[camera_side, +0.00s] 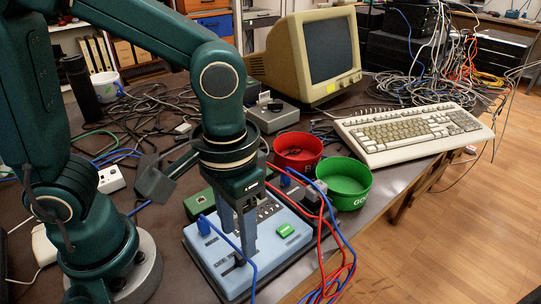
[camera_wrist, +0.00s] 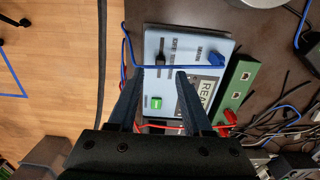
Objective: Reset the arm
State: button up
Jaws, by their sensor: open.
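My gripper (camera_side: 238,242) points down over a light blue panel box (camera_side: 211,256), its two fingers apart with nothing between them. In the wrist view the open gripper (camera_wrist: 160,75) reaches over the same panel box (camera_wrist: 150,42). A black slider or lever (camera_wrist: 160,57) on the panel shows just beyond the fingertips. A green button (camera_side: 285,230) sits on the panel to the right of the fingers; it also shows in the wrist view (camera_wrist: 156,103), between the fingers. I cannot tell whether the fingertips touch the panel. A finger partly hides lettering starting "REA".
A green box (camera_wrist: 238,88) stands beside the panel, with a red plug (camera_wrist: 230,117) at its end. A blue plug (camera_side: 203,224) and red and blue cables trail across the panel. A red bowl (camera_side: 298,155), green bowl (camera_side: 343,190), keyboard (camera_side: 412,135) and monitor (camera_side: 310,55) stand behind.

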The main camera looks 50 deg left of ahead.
jog(key=shift+r, duration=0.15)
jog(key=shift+w+a+r, duration=0.15)
jog(key=s+a+r+t, duration=0.1)
jog(key=a+r+t, duration=0.4)
jog(key=a, duration=0.3)
jog(key=shift+a+t, duration=0.3)
jog(key=shift+a, duration=0.1)
jog(key=shift+r, duration=0.1)
dwell(0.6)
